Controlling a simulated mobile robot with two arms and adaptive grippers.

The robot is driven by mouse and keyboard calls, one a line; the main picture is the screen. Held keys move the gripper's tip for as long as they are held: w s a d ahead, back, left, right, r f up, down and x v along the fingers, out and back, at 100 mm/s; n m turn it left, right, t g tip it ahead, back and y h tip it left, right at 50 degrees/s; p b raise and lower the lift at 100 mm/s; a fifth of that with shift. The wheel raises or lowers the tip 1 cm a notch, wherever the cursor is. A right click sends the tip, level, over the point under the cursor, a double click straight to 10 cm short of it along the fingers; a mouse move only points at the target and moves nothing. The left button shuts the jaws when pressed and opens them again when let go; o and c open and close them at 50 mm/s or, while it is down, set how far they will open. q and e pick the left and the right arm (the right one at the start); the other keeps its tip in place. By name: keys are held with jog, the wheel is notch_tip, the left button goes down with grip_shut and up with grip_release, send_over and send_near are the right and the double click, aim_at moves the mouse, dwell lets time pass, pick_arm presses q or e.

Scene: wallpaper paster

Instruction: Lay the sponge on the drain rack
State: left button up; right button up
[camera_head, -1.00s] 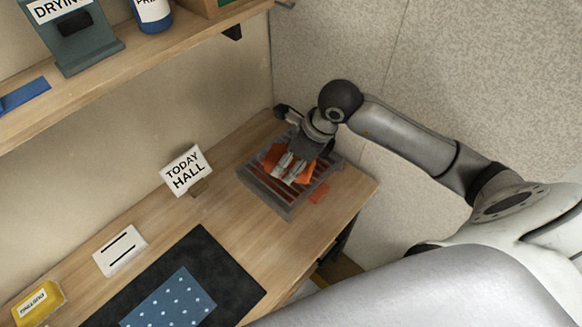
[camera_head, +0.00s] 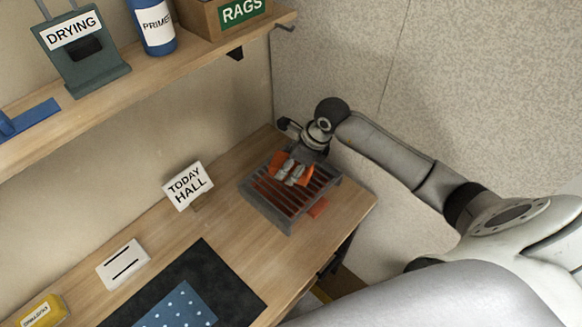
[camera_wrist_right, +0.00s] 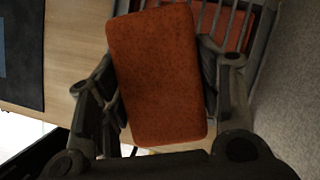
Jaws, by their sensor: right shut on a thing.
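The sponge (camera_wrist_right: 158,80) is an orange block. My right gripper (camera_head: 291,173) is shut on it, with a finger on each side. In the head view, orange parts of the sponge (camera_head: 305,176) show on both sides of the fingers. The drain rack (camera_head: 267,211) is a grey frame with slats over a reddish-brown inside, at the bench's far end. The gripper and sponge are over the rack's back part; I cannot tell whether the sponge touches the slats. The rack also shows behind the sponge in the wrist view (camera_wrist_right: 259,45). My left gripper is out of view.
A TODAY HALL sign (camera_head: 188,186) stands left of the rack. A white card (camera_head: 123,263), a yellow package (camera_head: 43,311) and a dark mat (camera_head: 225,290) with a dotted blue cloth (camera_head: 182,308) lie nearer. A shelf (camera_head: 190,62) runs above; a wall is behind the arm.

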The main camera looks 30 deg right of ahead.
jog(key=w+f, duration=0.1)
jog(key=w+d+f, duration=0.1)
jog(key=w+f+p, duration=0.1)
jog(key=f, duration=0.1)
jog(key=shift+w+d+f, duration=0.1)
jog(key=shift+d, duration=0.15)
jog(key=shift+f+p, duration=0.3)
jog(key=shift+f, duration=0.05)
jog(key=shift+f+p, duration=0.45)
jog(key=shift+f, duration=0.8)
jog(key=shift+f, duration=0.15)
jog(key=o, duration=1.1)
jog(key=shift+c, duration=0.2)
